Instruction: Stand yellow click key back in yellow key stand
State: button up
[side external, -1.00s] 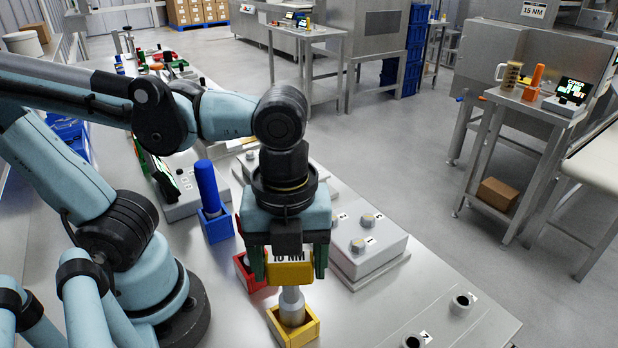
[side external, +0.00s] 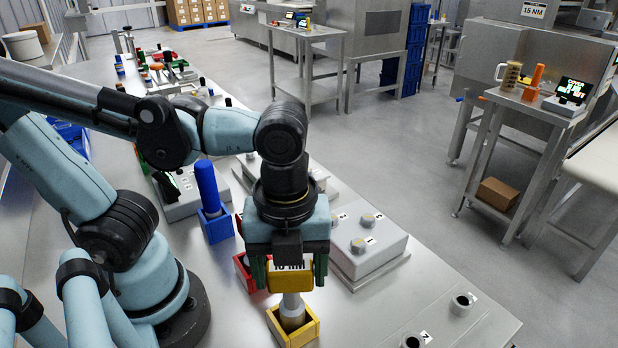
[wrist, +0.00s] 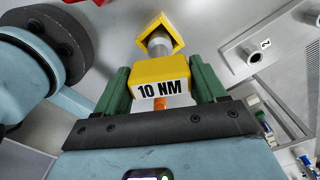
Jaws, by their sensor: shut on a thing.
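The yellow click key (side external: 290,280) has a yellow block head labelled 10 NM and a grey shaft pointing down. My gripper (side external: 290,272) is shut on its head, with a green finger on each side. The key is upright, and the lower end of its shaft is inside the yellow key stand (side external: 312,331), hidden by the stand's walls. The head is above the stand's rim. In the wrist view the key head (wrist: 161,78) sits between the green fingers, with the yellow stand (wrist: 160,20) beyond it.
A blue stand (side external: 217,229) with a blue key (side external: 207,186) and a red stand (side external: 243,270) are close by on the left. A grey box with knobs (side external: 368,250) is on the right. A plate with round sockets (side external: 462,304) lies at front right.

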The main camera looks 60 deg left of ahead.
jog(key=shift+f, duration=1)
dwell(0.3)
jog(key=o, duration=1.3)
jog(key=shift+r, duration=0.1)
notch_tip(320, 180, up, 12)
jog(key=shift+f, duration=0.15)
jog(key=w+a+f+n+t, duration=0.3)
jog(key=w+a+f+n, duration=0.1)
jog(key=n, duration=0.8)
jog(key=w+a+f+n+t, duration=0.4)
jog(key=w+a+n, duration=0.3)
jog(key=n, duration=0.5)
jog(key=shift+w+a+f, duration=0.2)
jog(key=shift+a, duration=0.8)
